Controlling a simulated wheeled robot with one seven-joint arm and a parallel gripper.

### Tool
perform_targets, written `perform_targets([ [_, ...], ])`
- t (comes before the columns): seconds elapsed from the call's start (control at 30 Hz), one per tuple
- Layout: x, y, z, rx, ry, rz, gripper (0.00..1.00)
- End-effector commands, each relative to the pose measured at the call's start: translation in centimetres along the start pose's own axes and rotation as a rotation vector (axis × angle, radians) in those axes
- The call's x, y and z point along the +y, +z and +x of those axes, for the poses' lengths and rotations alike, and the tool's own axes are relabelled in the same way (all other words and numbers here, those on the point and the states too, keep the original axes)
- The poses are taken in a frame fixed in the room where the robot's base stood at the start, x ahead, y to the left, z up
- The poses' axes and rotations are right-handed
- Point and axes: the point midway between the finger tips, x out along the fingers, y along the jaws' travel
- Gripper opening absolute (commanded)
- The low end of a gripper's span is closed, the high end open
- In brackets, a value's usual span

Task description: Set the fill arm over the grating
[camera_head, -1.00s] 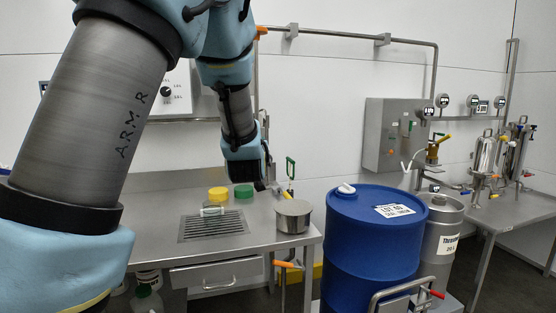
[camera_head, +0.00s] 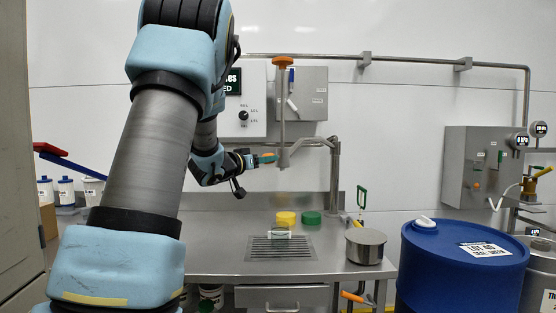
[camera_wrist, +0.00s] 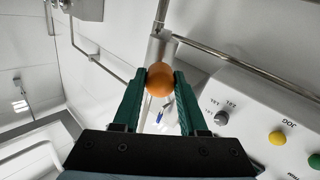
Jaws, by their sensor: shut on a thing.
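The fill arm (camera_head: 312,143) is a grey metal tube that reaches left from an upright post (camera_head: 334,185) behind the counter. Its outer end has a vertical spout piece. My gripper (camera_head: 268,158) comes from the left at that end. In the wrist view, my gripper (camera_wrist: 160,84) is shut on an orange ball knob (camera_wrist: 160,80), with a green finger on each side of it. The grating (camera_head: 280,247) is a slatted rectangle in the counter. It shows below the spout end in the head view; I cannot tell exact alignment in depth. A small clear handled item (camera_head: 280,234) sits at its back edge.
A control box (camera_head: 243,108) is on the wall. The counter left of the grating is partly hidden by my arm.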

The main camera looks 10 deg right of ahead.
Motion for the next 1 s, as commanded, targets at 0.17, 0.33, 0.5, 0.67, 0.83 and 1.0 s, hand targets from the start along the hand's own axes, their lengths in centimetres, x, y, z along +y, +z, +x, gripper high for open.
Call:
perform_targets([
  [0.17,-1.4,-0.4,0.1,-0.002,0.027,0.001,0.00],
  [0.33,-2.0,-0.6,0.2,-0.002,0.036,0.001,0.00],
  [0.5,-2.2,-0.6,0.1,0.000,0.034,0.002,0.00],
  [0.67,-2.4,-0.7,0.1,0.001,0.029,0.003,0.00],
  [0.83,-2.5,-0.7,0.0,0.000,0.028,0.003,0.55],
  [1.0,-2.3,-0.6,0.0,-0.001,0.032,0.002,0.72],
])
